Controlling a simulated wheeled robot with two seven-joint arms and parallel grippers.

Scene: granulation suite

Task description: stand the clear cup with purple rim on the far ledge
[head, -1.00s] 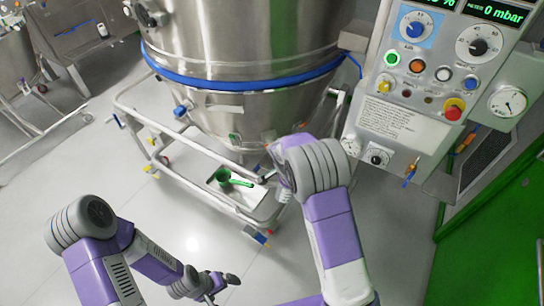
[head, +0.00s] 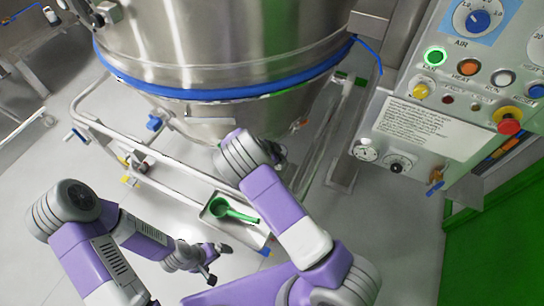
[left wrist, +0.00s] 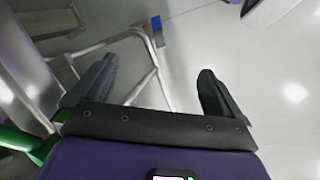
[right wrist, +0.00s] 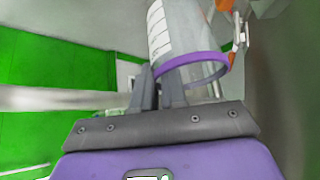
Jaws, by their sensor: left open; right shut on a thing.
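The clear cup with purple rim (right wrist: 172,35) shows in the right wrist view, with white marks on its wall. My right gripper (right wrist: 158,88) is shut on it at the rim, one finger on each side of the wall. In the head view the cup is not visible, and my right gripper's fingers are largely hidden behind its wrist, in front of the steel vessel. My left gripper (head: 222,262) is low over the floor; the left wrist view shows its fingers (left wrist: 150,92) apart and empty. I cannot tell which surface is the far ledge.
A large steel vessel (head: 225,45) with a blue band fills the upper middle. Below it, a tubular frame (head: 140,165) carries a small tray (head: 245,234) with a green scoop (head: 232,211). A control panel (head: 440,110) stands at right. Pale floor (head: 390,240) is open at lower right.

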